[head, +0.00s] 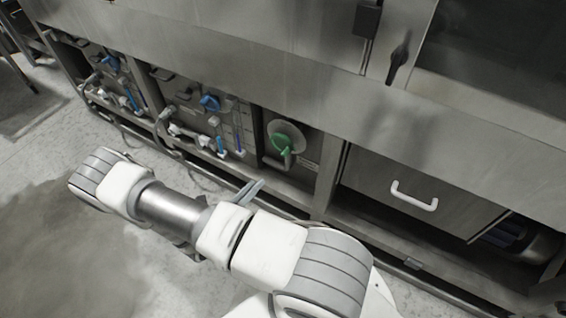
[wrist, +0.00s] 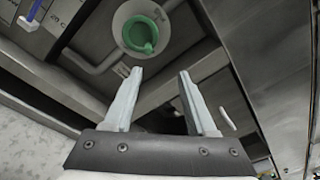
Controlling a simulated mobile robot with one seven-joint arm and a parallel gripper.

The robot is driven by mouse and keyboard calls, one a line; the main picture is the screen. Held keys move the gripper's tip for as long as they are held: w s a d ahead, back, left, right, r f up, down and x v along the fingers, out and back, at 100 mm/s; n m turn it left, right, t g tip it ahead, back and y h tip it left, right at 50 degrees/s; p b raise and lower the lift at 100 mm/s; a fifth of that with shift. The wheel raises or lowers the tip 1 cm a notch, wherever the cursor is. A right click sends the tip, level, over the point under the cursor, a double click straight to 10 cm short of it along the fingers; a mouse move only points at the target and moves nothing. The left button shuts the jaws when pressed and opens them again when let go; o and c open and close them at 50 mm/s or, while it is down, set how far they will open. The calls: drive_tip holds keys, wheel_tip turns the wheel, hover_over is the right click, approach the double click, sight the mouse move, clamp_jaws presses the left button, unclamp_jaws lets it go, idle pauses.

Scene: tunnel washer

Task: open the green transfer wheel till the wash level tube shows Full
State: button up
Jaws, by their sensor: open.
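The green transfer wheel (head: 284,144) sits on a pale round plate in a recess low on the washer front, right of the blue valves. In the wrist view the green wheel (wrist: 140,35) shows beyond the fingertips, near the top. My gripper (wrist: 159,73) is open and empty, its two fingers apart and short of the wheel. In the head view a finger of my gripper (head: 250,190) shows behind my arm, below and left of the wheel. Blue level tubes (head: 221,143) stand left of the wheel; I cannot read their marks or tell which is the wash tube.
Blue valve wheels (head: 210,102) and pipes fill the panels to the left. A drawer front with a white handle (head: 414,195) is to the right. A steel ledge overhangs the recess. Open floor (head: 50,180) lies at the left.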

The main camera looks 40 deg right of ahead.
sight(283, 155)
drive_tip(key=w+d+f+b, duration=0.1)
drive_tip(key=w+d, duration=0.1)
drive_tip(key=d, duration=0.3)
drive_tip(key=w+d+f+n+t+b, duration=0.1)
drive_tip(key=w+d, duration=0.1)
drive_tip(key=d, duration=0.3)
drive_tip(key=w+d+f+n+b, duration=0.1)
drive_tip(key=w+d, duration=0.1)
drive_tip(key=d, duration=0.4)
drive_tip(key=shift+f+t, duration=0.2)
drive_tip(key=shift+t, duration=0.1)
clamp_jaws()
